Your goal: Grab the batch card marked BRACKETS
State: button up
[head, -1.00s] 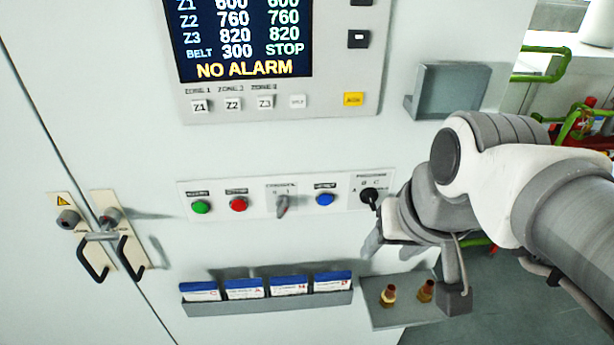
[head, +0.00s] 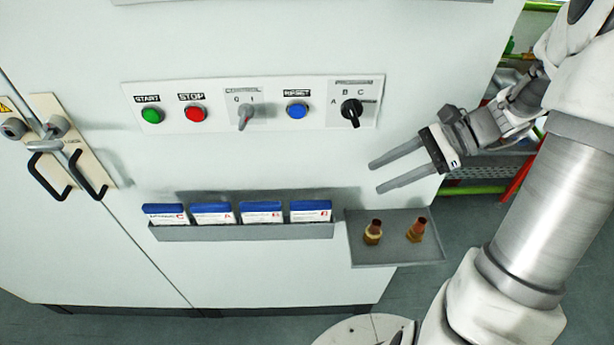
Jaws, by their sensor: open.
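Several batch cards with blue tops and white faces stand in a row in a grey rack on the cabinet front: a far-left card (head: 165,214), a second card (head: 212,214), a third card (head: 262,213) and a far-right card (head: 311,212). Their print is too small to tell which reads BRACKETS. The rack (head: 245,232) hides their lower edges. My gripper (head: 374,177) is open and empty, its two fingers pointing left. It is up and to the right of the rack, apart from the cards.
The control panel (head: 222,117) with buttons and knobs is above the rack. Black door handles (head: 90,175) stick out at left.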

aim_at(315, 202)
jog(key=shift+m+t+y, duration=0.3)
jog(key=shift+m+y, duration=0.2)
jog(key=shift+m, duration=0.3)
jog(key=x, duration=0.5)
jog(key=f+x, duration=0.1)
jog(key=x, duration=0.5)
jog(key=w+d+f+x, duration=0.1)
jog(key=x, duration=0.5)
grip_shut()
